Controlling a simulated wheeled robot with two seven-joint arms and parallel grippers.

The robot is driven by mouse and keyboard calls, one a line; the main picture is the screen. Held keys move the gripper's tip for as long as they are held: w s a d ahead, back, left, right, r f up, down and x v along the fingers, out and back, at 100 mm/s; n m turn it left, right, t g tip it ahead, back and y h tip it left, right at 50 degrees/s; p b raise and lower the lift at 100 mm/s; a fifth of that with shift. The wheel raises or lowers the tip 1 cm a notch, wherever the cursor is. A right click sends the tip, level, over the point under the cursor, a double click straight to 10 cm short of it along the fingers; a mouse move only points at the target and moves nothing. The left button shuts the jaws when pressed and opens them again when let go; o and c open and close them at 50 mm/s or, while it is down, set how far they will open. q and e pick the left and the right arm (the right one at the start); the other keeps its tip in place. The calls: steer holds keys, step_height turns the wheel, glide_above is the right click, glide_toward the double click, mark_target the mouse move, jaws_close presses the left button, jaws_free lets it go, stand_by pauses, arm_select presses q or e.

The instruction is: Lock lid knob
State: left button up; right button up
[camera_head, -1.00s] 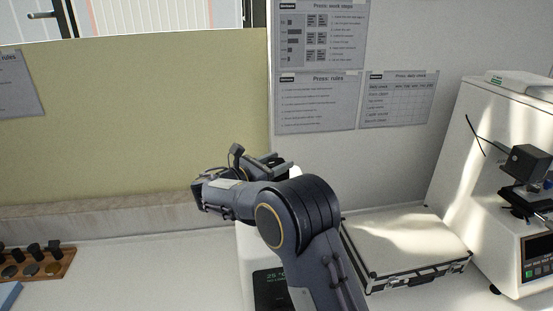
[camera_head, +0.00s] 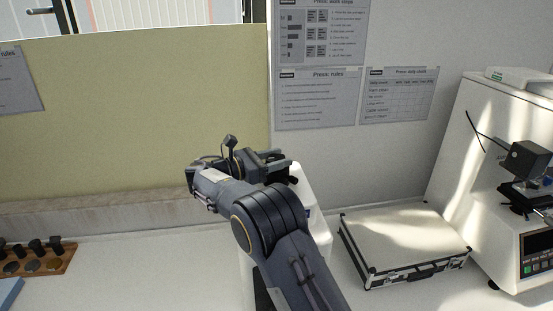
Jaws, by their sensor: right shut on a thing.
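My right gripper (camera_head: 279,163) is over the top of a white machine (camera_head: 312,212) that stands in the middle of the counter by the wall. It is shut on the lid knob at the machine's top; my wrist and the fingers hide most of the knob, so its turn position cannot be read. My right arm covers much of the machine's front, and its display is hidden. My left gripper is not in view.
A silver-edged case (camera_head: 405,243) lies closed to the right of the machine. A white hardness tester (camera_head: 455,185) stands at the far right. A wooden rack (camera_head: 45,262) with dark pieces is at the left. The counter between rack and machine is clear.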

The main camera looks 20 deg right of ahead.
steer(key=o, duration=1)
steer(key=a+b, duration=0.1)
steer(key=a, duration=0.5)
steer(key=shift+s+a+b, duration=0.1)
steer(key=shift+a+b, duration=0.25)
steer(key=shift+b, duration=0.05)
steer(key=shift+a, duration=0.6)
